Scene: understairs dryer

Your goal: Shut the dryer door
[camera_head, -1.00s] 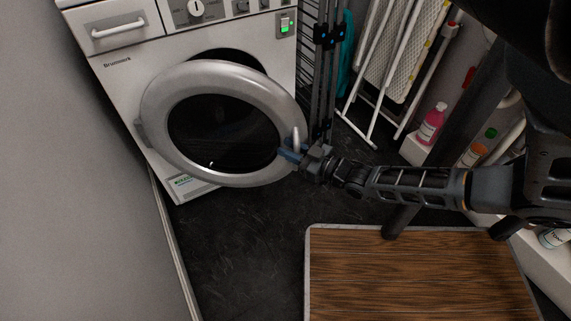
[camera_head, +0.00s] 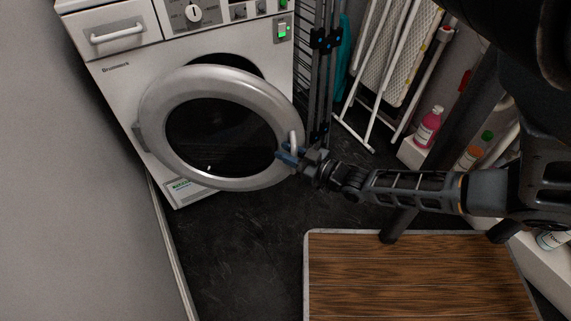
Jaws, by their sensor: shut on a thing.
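The dryer (camera_head: 118,85) is a white machine at the upper left. Its round door (camera_head: 165,92), a silver ring with dark glass, hangs ajar on a hinge at its left side. A gap to the dark drum opening shows above the door's upper right rim. The door handle (camera_head: 294,142) is a small upright bar on the right side of the ring. My gripper (camera_head: 289,153) has come in from the right and is shut on the handle. The fingers partly hide the handle's lower part.
A wood-topped surface (camera_head: 420,275) stands at the lower right, below my arm. A folded drying rack (camera_head: 378,75) and dark poles (camera_head: 322,75) stand right of the dryer. Bottles, one pink (camera_head: 428,127), line the right side. A grey wall (camera_head: 70,200) is at left. Dark floor (camera_head: 240,245) is clear in front.

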